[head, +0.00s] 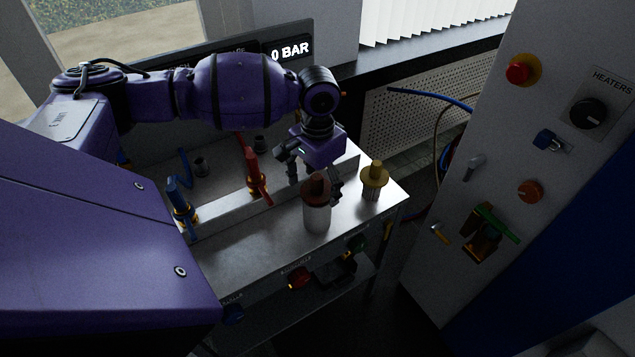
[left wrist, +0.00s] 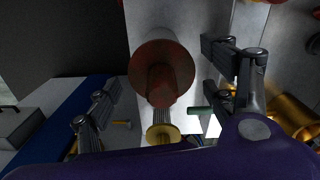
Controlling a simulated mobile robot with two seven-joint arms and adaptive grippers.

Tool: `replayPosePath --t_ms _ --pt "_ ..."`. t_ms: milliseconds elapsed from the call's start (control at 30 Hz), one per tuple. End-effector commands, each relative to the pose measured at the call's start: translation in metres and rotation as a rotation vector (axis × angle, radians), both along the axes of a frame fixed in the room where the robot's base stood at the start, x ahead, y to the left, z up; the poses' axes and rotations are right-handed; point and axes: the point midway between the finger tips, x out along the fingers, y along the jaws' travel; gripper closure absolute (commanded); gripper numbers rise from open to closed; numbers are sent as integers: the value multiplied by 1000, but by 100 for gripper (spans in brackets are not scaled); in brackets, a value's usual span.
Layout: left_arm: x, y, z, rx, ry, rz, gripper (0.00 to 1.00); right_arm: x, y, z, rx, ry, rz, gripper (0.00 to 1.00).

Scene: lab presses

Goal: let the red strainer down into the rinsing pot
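The red strainer (head: 316,188) has a dull red flange and knob. It sits upright on top of the pale cylindrical rinsing pot (head: 317,219), its flange over the pot's mouth; any part below the flange is hidden inside. My left gripper (head: 313,178) is just behind and above the strainer, fingers spread. In the left wrist view the red strainer (left wrist: 162,74) lies between the widely parted fingers of my left gripper (left wrist: 168,95), with clear gaps on both sides and neither finger touching it. My right gripper is not in view.
A yellow strainer (head: 374,178) stands on the metal bench (head: 255,246) right of the pot. A red-handled valve (head: 256,178) and a blue-handled valve (head: 178,199) rise at the left. A grey cabinet (head: 500,140) with knobs stands at right.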

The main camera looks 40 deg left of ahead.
Motion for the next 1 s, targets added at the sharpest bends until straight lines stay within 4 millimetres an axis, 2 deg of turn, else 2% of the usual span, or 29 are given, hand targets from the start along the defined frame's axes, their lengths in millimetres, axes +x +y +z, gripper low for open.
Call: replayPosePath --t_ms 267,367,467,800,1000 --pt "0 0 1 0 0 0 23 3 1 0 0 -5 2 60" --pt "0 0 8 0 -1 0 23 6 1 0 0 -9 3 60" --pt "1 0 25 0 -4 0 23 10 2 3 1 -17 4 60" --pt "1 0 97 0 -4 0 23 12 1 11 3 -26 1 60" --pt "0 0 119 0 0 0 23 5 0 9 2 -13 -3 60"
